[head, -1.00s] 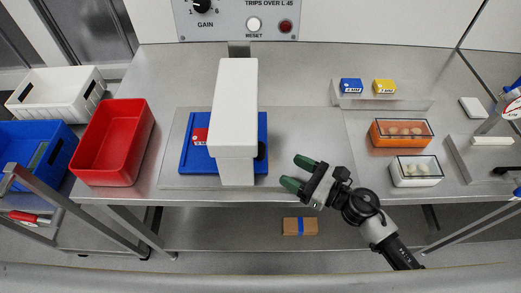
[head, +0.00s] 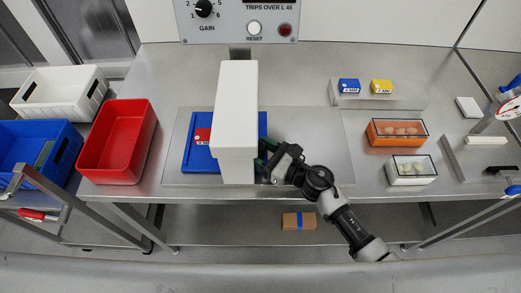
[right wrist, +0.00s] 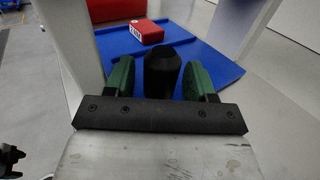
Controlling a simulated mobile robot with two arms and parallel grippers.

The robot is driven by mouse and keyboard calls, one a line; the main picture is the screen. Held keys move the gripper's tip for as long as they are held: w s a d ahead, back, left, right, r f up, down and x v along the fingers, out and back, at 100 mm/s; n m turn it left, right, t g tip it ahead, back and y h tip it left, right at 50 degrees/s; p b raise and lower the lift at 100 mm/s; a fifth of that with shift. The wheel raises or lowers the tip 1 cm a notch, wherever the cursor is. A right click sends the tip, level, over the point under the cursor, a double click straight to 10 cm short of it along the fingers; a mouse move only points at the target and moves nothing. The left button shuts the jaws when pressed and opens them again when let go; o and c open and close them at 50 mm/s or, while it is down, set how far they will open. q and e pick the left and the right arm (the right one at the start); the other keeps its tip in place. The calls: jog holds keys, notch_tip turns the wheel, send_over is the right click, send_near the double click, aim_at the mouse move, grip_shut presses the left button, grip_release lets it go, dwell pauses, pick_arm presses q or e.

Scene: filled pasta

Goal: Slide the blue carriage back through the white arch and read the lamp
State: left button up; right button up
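The white arch (head: 236,110) stands over the blue carriage (head: 202,155), whose sides show left and right of it. The arch also shows in the right wrist view (right wrist: 266,30). A red block with a white label (head: 202,136) lies on the carriage, partly hidden by the arch in the head view. In the right wrist view, the carriage's black knob (right wrist: 162,72) stands between the green fingers of my right gripper (right wrist: 160,78), with gaps beside it. The gripper (head: 264,152) is open around the knob, right of the arch. The dark red lamp (head: 285,30) is on the back panel. My left gripper is not in view.
The panel has a GAIN dial (head: 204,8) and a white RESET button (head: 254,28). A red bin (head: 118,168) stands left of the arch. Orange (head: 398,142) and white (head: 411,180) lidded boxes stand at the right. The steel table behind the arch is clear.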

grip_shut()
jog(key=shift+d+f, duration=0.15)
jog(key=shift+d, duration=0.35)
jog(key=d+b, duration=0.8)
jog(key=d, duration=0.8)
jog(key=shift+d+b, duration=0.1)
jog(key=shift+b, duration=0.2)
jog(key=shift+d+b, duration=0.3)
jog(key=shift+d, duration=0.45)
jog(key=shift+o, duration=0.7)
grip_release()
jog(key=shift+d, duration=0.1)
